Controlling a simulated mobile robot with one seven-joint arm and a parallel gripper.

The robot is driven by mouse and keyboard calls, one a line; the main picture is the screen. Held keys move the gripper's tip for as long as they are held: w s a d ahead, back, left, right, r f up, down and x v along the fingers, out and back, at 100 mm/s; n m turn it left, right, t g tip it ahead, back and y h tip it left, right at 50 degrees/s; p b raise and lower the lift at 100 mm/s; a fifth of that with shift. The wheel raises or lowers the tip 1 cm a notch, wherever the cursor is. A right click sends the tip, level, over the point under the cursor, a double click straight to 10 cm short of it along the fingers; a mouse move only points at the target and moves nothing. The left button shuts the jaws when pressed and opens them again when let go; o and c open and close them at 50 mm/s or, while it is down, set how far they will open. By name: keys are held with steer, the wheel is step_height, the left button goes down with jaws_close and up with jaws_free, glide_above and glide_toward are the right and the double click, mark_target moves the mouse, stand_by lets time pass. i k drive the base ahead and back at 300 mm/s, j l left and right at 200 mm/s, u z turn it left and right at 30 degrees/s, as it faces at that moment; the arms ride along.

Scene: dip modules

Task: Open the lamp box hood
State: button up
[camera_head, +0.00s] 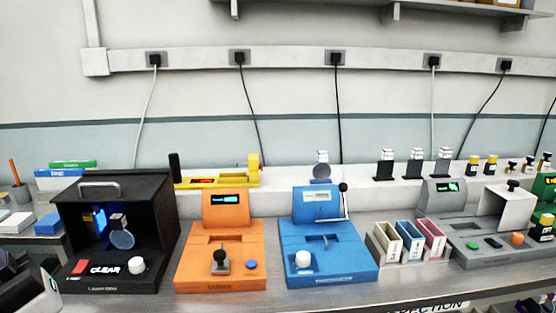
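The lamp box (160,225) is a black box at the left of the bench. A grey bar handle (100,190) sits at the upper front of its hood. Its front shows an open cavity with a blue glowing lamp (99,220) and a small round lens (122,239) inside. A red button, a "CLEAR" label and a white knob (137,265) are on its front base. Whether the hood is fully down cannot be told. A dark and light-grey shape at the lower left corner may be part of my arm. I see no gripper fingers, and nothing touches the handle.
An orange module (220,275) stands just right of the lamp box, with a blue module (330,267) beyond it. Three small coloured bins (410,242) and a grey module (480,255) are farther right. Blue and green boxes (58,178) lie behind at left.

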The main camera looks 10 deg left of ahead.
mark_target(136, 188)
steer(key=u, duration=1.25)
